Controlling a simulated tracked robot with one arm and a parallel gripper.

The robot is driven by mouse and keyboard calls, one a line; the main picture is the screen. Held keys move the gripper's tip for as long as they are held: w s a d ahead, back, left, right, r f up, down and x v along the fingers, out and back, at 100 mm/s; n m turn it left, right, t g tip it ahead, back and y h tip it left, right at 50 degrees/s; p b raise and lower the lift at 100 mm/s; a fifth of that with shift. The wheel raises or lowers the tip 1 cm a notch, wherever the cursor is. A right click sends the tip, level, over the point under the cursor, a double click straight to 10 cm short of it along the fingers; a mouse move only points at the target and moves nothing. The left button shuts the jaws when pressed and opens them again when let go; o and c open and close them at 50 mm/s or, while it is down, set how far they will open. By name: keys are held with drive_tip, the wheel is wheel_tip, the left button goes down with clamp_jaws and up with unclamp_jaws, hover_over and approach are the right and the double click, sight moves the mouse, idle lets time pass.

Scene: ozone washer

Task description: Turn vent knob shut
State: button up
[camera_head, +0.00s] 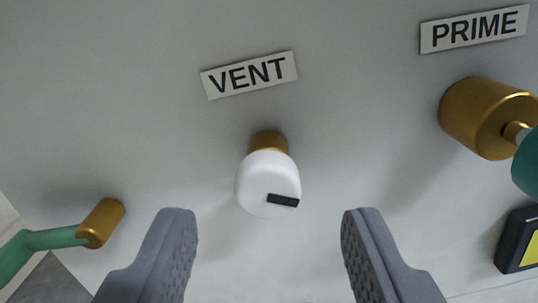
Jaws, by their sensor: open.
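The vent knob (267,184) is a white round knob on a brass stem, set on a grey panel below a label reading VENT (249,75). A short black mark on its face lies nearly level, pointing right and slightly down. My gripper (268,230) is open, with one grey finger to the lower left of the knob and one to the lower right. The knob shows between and a little above the fingertips. Neither finger appears to touch it.
A brass fitting (485,116) with a teal part sits at the right under a PRIME label (474,29). A black and yellow item (521,241) is at the lower right. A green handle (45,239) on a brass stub is at the lower left. The panel around the knob is clear.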

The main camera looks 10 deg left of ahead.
sight(268, 185)
drive_tip(key=shift+w+b, duration=0.35)
drive_tip(key=shift+w, duration=1)
drive_tip(key=c, duration=1)
drive_tip(key=shift+a, duration=0.1)
